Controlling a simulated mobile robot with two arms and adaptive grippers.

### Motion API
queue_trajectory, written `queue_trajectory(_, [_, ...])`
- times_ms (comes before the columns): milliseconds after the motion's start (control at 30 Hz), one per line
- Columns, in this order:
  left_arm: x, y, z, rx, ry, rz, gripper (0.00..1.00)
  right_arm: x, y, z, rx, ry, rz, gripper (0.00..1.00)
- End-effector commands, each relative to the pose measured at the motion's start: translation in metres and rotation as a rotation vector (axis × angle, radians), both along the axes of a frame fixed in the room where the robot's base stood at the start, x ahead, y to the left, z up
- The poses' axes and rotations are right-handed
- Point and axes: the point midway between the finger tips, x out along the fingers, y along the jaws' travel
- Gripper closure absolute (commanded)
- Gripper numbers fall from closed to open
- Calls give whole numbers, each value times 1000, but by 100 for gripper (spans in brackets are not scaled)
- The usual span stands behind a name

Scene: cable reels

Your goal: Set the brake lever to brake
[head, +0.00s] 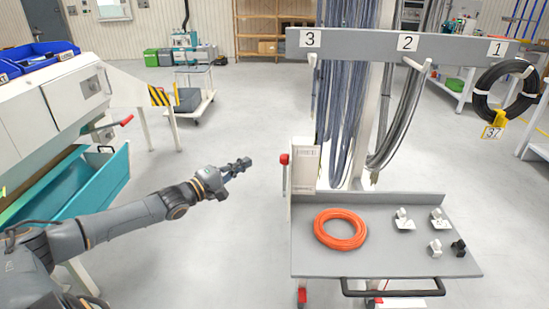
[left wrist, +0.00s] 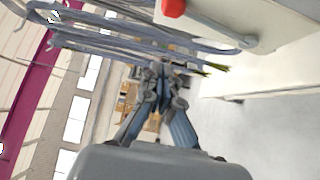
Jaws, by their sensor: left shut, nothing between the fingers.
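A lever with a red knob (head: 284,159) stands upright on the left side of a pale box (head: 306,160), which has small unreadable lettering. I take it as the brake lever. The red knob also shows at the top of the left wrist view (left wrist: 173,8). My left gripper (head: 246,163) reaches in from the left, shut and empty, a short gap left of the lever and about level with its knob in the picture. Its shut fingers also show in the left wrist view (left wrist: 162,78). My right gripper is not in view.
The box is on a grey cart (head: 385,264) holding an orange cable coil (head: 341,229) and small white and black parts. Grey cables hang from a numbered rail (head: 360,44) above. A machine with a teal bin (head: 90,195) stands left. Open floor lies between.

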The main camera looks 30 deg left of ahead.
Motion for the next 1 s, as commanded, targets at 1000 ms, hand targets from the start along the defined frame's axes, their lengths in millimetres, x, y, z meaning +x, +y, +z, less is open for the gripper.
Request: queue_trajectory(1000, [99, -21, 7, 0, -2, 1, 100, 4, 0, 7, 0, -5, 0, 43])
